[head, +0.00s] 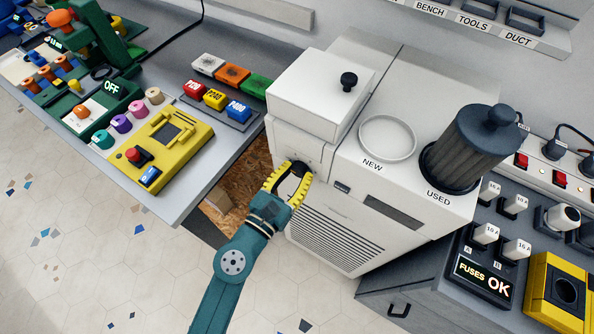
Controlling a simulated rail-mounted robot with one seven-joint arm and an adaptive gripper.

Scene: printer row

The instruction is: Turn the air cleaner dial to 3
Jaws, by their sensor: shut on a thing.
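The air cleaner (340,225) is a white cabinet with a front grille, standing between the work table and a grey drawer unit. Its dark dial (291,184) is on the upper left of the front face. My gripper (288,181) has its yellow fingers around the dial and is shut on it. The fingers hide most of the dial, and its number marks and pointer cannot be read from here.
A white box with a black knob (348,80) tops the cleaner. An empty ring marked NEW (387,138) and a dark filter (480,148) at USED sit beside it. The table (200,183) at left holds a yellow device (165,146) and sanding blocks. Fuses (487,234) stand at right.

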